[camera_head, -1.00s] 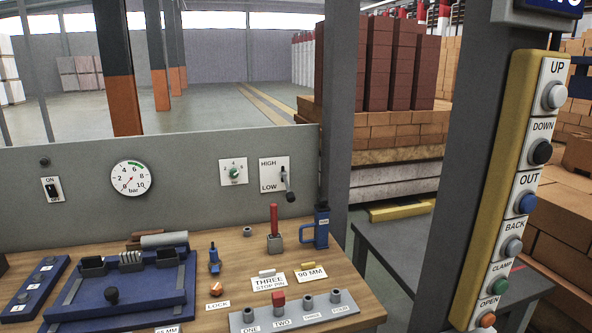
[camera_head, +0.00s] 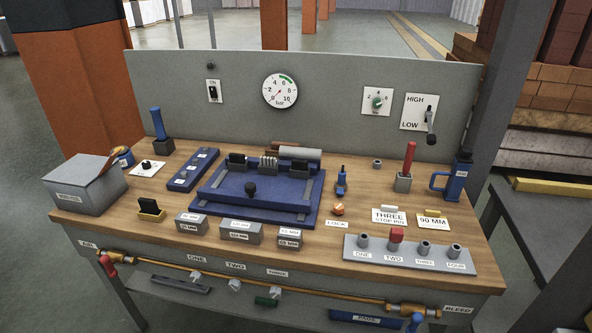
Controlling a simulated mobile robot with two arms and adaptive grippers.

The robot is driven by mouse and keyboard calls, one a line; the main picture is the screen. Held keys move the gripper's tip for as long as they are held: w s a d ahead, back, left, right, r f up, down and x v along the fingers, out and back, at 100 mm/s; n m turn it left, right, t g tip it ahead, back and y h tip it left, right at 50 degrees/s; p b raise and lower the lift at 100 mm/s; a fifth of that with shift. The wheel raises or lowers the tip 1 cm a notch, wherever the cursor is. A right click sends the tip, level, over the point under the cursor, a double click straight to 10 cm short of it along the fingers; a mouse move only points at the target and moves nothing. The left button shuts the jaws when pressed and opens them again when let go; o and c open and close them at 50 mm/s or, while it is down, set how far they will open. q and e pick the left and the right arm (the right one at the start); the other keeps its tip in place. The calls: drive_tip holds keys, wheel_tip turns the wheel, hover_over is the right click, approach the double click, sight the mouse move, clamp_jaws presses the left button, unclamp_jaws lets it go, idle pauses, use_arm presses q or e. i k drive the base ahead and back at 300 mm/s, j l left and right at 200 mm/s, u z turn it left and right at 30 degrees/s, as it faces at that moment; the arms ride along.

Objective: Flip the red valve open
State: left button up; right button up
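A red valve handle (camera_head: 108,266) sits at the left end of a brass pipe (camera_head: 300,287) along the bench's front, below a label reading AIR (camera_head: 88,244). The handle slants down and to the right from the pipe end. A blue valve handle (camera_head: 415,322) hangs at the pipe's right end beside a label reading BLEED (camera_head: 457,309). A separate red-handled lever (camera_head: 409,157) stands upright on the bench top. Neither of my grippers shows in the head view.
The wooden bench (camera_head: 330,215) carries a blue fixture (camera_head: 255,197), a grey box (camera_head: 88,184) and a socket plate (camera_head: 409,255). Small fittings hang under the pipe. A grey post (camera_head: 512,90) and dark rail stand at the right. Floor is clear at the left.

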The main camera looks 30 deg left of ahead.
sight(105, 260)
drive_tip(key=u, duration=2.25)
